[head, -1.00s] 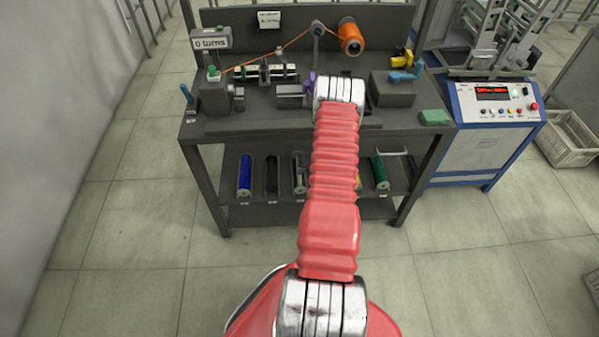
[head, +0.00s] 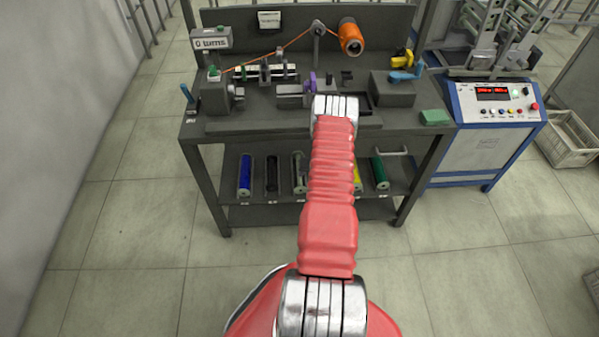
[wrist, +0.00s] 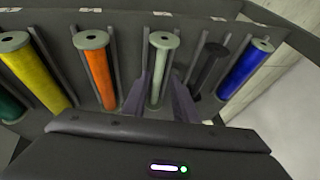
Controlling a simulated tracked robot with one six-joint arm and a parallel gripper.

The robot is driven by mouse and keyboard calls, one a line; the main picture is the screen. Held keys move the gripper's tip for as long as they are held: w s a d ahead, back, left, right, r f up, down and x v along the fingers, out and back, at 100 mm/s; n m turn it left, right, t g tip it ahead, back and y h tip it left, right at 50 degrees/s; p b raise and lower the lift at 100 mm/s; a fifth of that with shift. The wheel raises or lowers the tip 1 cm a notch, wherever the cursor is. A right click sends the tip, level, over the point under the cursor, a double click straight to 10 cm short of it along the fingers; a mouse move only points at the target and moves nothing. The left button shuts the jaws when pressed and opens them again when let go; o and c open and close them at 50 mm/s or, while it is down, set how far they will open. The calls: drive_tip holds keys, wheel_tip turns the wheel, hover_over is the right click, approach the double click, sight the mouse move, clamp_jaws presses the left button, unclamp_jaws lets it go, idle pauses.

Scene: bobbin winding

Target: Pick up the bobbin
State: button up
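In the wrist view a pale grey-green bobbin (wrist: 161,72), bare of coloured winding, lies in a rack slot between an orange bobbin (wrist: 99,75) and a black one (wrist: 208,70). My gripper (wrist: 162,98) is open, with one dark purple-grey finger on each side of the pale bobbin's lower part. I cannot tell if the fingers touch it. In the head view the pale bobbin (head: 299,172) shows on the lower shelf, partly behind my red arm. My gripper is hidden there.
The bench top (head: 270,112) above the shelf carries the winder and an orange spool (head: 351,38). A blue-and-white control box (head: 490,130) stands at right.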

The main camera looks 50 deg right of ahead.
sight(300, 179)
drive_tip(key=shift+x, duration=2.3)
drive_tip(key=shift+f, duration=0.1)
drive_tip(key=shift+x, duration=2.5)
drive_tip(key=shift+a, duration=0.1)
clamp_jaws()
